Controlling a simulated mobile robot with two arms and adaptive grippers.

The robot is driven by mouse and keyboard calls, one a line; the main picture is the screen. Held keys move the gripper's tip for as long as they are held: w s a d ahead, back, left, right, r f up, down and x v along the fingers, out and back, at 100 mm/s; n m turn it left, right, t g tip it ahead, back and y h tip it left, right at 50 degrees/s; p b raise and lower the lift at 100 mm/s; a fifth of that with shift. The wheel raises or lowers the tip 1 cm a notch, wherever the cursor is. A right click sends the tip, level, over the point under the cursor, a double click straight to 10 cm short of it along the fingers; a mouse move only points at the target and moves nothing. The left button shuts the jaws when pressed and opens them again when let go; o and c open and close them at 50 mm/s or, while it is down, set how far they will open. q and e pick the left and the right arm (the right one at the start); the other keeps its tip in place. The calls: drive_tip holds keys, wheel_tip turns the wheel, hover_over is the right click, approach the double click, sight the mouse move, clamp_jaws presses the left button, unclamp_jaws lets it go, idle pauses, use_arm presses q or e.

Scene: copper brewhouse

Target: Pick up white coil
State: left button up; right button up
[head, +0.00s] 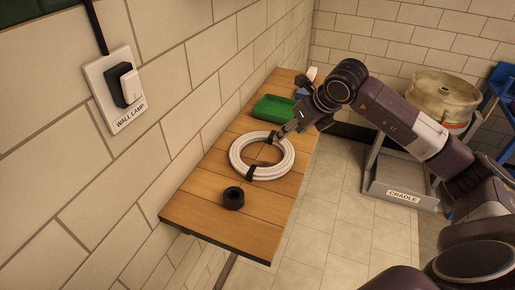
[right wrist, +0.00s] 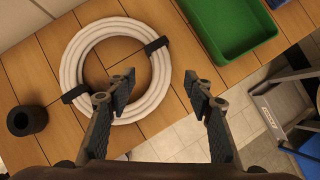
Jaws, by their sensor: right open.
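The white coil (head: 238,165) lies flat on the wooden bench, with dark straps around it. It also shows in the right wrist view (right wrist: 70,65), on the left half of the picture. My right gripper (head: 280,133) is at the coil's far right edge in the head view. My left gripper is not in view.
A black ring-shaped object (head: 233,198) sits on the wooden bench (head: 225,223) near the coil. A green tray (head: 274,108) lies beyond the coil. A grey cradle (head: 400,190) with a drum (head: 440,98) stands on the right.

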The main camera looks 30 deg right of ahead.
sight(283, 141)
drive_tip(key=shift+f+p, duration=0.5)
drive_tip(key=shift+f, duration=0.15)
drive_tip(key=p+x, duration=0.1)
drive_tip(key=x, duration=0.1)
drive_tip(key=shift+w+f, duration=0.1)
drive_tip(key=shift+f, duration=0.25)
drive_tip(key=shift+p+x, duration=0.3)
drive_tip(key=shift+x, duration=0.65)
drive_tip(key=shift+c, duration=0.5)
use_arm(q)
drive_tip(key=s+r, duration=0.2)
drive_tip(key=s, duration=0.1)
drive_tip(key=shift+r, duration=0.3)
use_arm(e)
drive_tip(key=shift+r, duration=0.1)
clamp_jaws()
